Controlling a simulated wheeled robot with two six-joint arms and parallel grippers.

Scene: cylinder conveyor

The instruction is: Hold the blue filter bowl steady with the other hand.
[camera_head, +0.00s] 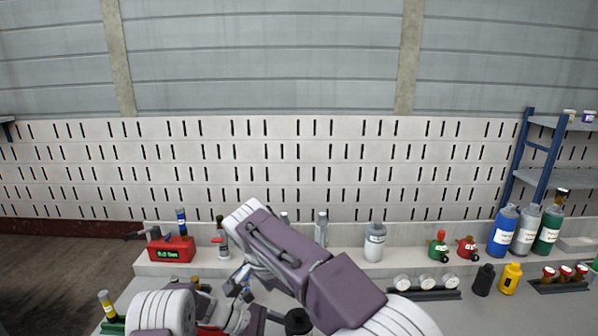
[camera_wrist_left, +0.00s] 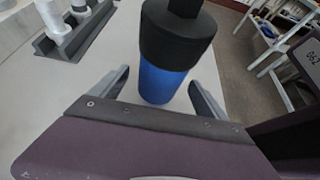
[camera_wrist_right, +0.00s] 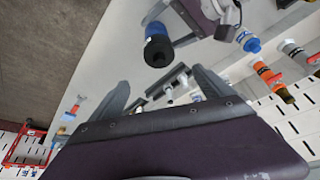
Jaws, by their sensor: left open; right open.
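The blue filter bowl (camera_wrist_left: 158,84) stands under a wide black cap (camera_wrist_left: 176,38) in the left wrist view. My left gripper (camera_wrist_left: 159,78) is open, with one finger on either side of the bowl; I cannot tell whether either finger touches it. In the right wrist view the bowl (camera_wrist_right: 154,28) shows with its black part nearest the camera, beside my left arm. My right gripper (camera_wrist_right: 160,77) is open and empty, apart from the bowl. In the head view my right arm reaches across the middle, and the bowl's blue part is hidden.
A grey bottle (camera_head: 375,242), a gauge rack (camera_head: 424,286), black and yellow bottles and larger cylinders stand to the right. A dark rack with white cylinders (camera_wrist_left: 62,28) lies left of the bowl.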

